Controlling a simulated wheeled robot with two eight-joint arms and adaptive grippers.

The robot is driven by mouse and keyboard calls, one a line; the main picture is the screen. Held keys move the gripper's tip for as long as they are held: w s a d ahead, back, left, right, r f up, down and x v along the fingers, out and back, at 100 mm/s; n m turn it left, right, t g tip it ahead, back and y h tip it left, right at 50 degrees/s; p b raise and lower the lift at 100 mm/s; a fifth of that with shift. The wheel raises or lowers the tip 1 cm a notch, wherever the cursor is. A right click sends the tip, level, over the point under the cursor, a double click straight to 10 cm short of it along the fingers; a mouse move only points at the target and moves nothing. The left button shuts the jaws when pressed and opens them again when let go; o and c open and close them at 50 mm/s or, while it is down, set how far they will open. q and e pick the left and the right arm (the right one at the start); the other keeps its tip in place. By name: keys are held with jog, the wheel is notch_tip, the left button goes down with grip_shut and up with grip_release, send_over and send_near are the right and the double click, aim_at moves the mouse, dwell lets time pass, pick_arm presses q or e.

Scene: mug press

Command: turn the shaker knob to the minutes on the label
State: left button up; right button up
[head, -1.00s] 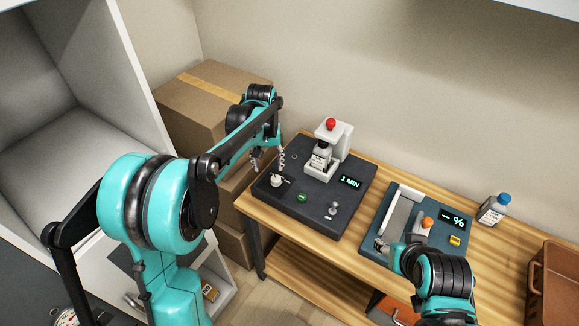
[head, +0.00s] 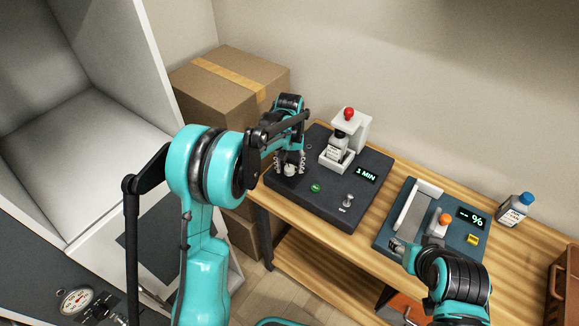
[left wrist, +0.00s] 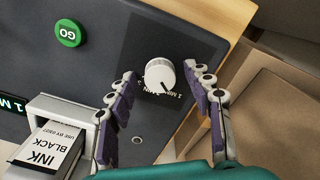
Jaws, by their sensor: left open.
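The shaker (head: 352,205) is a dark flat unit on the wooden bench, and its display (head: 366,175) reads "1 MIN". Its white round knob (head: 290,171) is at the near left of the panel. In the left wrist view the knob (left wrist: 160,76) has a dark pointer line and small print around it. My left gripper (head: 290,163) is open, with its fingers (left wrist: 163,88) on either side of the knob; contact is unclear. A bottle (head: 337,147) stands in the white holder; its label (left wrist: 48,148) reads "INK BLACK, USE BY 0927", with no minutes legible. My right gripper (head: 398,246) is by the second device.
A green GO button (head: 315,188) and a metal lever (head: 348,201) are on the shaker panel. A second device (head: 388,240) with a "-- %" display, a blue-capped bottle (head: 514,210) and a brown bin (head: 562,295) are to the right. Cardboard boxes (head: 230,85) stand behind left.

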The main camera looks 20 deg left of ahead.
pick_arm(q)
jog(key=c, duration=1.2)
jog(key=shift+o, duration=0.2)
jog(key=m+p, duration=0.1)
jog(key=m, duration=0.3)
jog(key=shift+m, duration=0.3)
jog(key=m, duration=0.5)
